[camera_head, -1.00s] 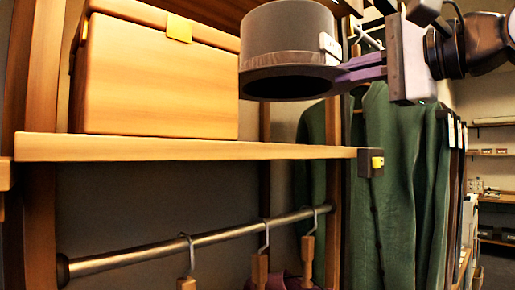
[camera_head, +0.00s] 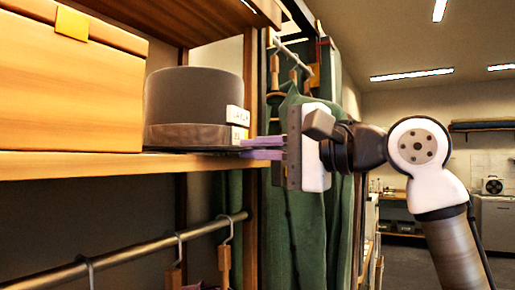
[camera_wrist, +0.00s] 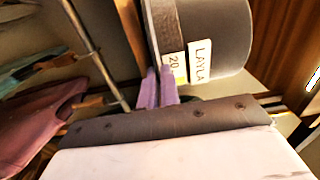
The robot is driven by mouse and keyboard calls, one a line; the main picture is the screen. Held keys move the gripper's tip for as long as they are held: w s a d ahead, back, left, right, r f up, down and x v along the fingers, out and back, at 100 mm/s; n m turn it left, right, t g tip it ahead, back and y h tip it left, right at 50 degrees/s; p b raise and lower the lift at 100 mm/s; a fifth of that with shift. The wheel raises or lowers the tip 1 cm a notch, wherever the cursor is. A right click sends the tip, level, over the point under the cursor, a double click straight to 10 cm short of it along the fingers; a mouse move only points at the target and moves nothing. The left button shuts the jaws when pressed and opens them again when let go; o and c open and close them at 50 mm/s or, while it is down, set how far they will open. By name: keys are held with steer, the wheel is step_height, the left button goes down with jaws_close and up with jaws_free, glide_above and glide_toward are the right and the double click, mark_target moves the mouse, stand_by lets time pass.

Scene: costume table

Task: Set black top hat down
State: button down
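The fingers hide part of the brim.
The wooden box (camera_head: 70,70) with a yellow tab stands close left of the hat. An upper shelf (camera_head: 150,20) is above. A metal rail (camera_head: 130,255) with hangers runs below. Green garments (camera_head: 310,200) hang behind my gripper.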

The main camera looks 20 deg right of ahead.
steer(key=shift+f, duration=0.25)
steer(key=shift+f, duration=0.15)
steer(key=c, duration=1.6)
jaws_free()
